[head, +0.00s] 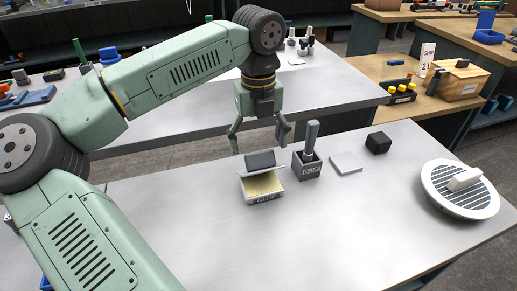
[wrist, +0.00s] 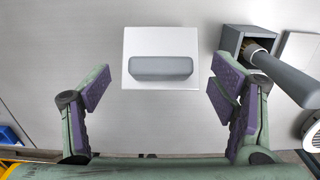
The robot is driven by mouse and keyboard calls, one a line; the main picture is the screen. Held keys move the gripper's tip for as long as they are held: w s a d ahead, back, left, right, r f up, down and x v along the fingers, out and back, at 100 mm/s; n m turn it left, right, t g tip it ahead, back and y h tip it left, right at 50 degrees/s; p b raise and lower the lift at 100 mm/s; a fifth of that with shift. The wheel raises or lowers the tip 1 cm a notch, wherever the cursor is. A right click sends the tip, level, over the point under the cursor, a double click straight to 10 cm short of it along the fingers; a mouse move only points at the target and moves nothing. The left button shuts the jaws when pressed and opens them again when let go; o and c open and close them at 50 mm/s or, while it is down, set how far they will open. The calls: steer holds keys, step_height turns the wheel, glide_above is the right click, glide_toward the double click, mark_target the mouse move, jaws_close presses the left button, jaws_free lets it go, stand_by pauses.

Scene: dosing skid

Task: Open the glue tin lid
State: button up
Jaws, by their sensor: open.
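The glue tin (head: 264,198) is a small pale box with a dark label on the near bench. Yellowish glue (head: 262,184) shows through its open front part. Its pale lid (head: 246,173) stands tilted up above the glue, with a grey block handle (head: 260,159) on it. In the wrist view the lid (wrist: 160,40) is a white square and the handle (wrist: 160,67) lies across its lower part. My gripper (head: 258,146) is open and empty, above and behind the tin. In the wrist view its purple-padded fingers (wrist: 160,90) stand apart on either side of the lid, touching nothing.
Close to the right of the tin stands a grey box (head: 307,172) with an upright grey-handled tool (head: 311,138). Beyond are a flat white plate (head: 346,163), a black cube (head: 378,143) and a round grilled white disc (head: 455,196). The bench in front is clear.

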mark_target(258, 152)
steer(key=shift+f, duration=1.95)
steer(key=shift+c, duration=0.4)
steer(key=c, duration=1.6)
